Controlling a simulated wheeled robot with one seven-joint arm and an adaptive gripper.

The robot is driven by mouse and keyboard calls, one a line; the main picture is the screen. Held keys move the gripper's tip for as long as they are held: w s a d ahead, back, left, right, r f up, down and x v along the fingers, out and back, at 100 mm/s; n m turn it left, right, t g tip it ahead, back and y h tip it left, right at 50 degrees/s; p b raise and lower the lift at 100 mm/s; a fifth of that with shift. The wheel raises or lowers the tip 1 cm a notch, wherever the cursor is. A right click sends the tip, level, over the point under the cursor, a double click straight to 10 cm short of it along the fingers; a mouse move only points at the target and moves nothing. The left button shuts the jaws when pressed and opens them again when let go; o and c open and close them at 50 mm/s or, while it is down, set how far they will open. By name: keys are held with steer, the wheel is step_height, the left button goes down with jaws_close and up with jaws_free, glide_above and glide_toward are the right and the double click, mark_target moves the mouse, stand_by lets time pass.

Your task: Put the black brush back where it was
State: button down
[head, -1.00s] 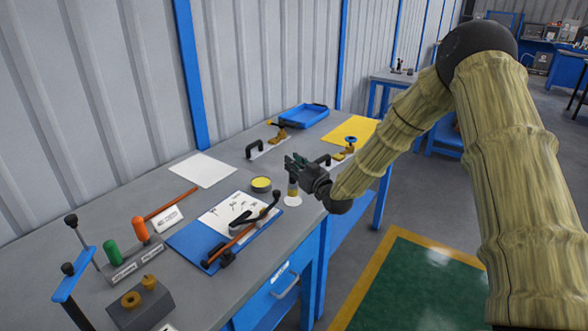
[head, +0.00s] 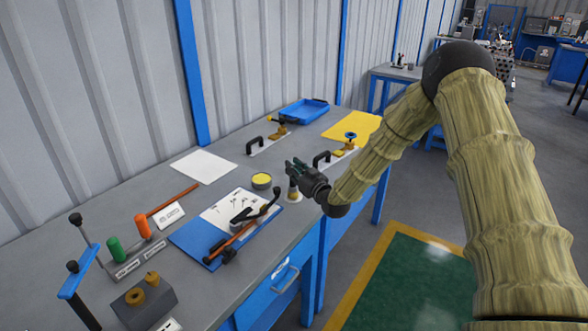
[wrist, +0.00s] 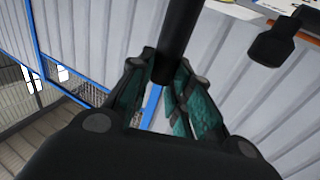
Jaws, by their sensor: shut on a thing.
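My gripper (head: 294,168) is over the front edge of the workbench, its fingers closed around an upright black rod, which I take to be the black brush (wrist: 178,35). In the head view the lower part of the held brush (head: 293,187) shows dark and tan just below the fingers. It stands over a small white round spot (head: 294,199) on the bench top. I cannot tell whether its lower end touches the spot. The fingers hide its upper part in the head view.
A yellow-topped tin (head: 261,181) and a blue board (head: 189,238) with paper and black-handled tools lie to the left. Black handles on plates (head: 262,147) and a blue tray (head: 304,111) stand behind. A white sheet (head: 203,167) lies near the wall.

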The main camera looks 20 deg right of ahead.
steer(key=shift+f, duration=0.2)
steer(key=c, duration=1.3)
jaws_free()
steer(key=shift+r, duration=0.1)
steer(key=shift+r, duration=0.15)
steer(key=b+v, duration=0.2)
steer(key=v, duration=1)
steer(key=shift+d+b, duration=0.1)
steer(key=shift+b, duration=0.25)
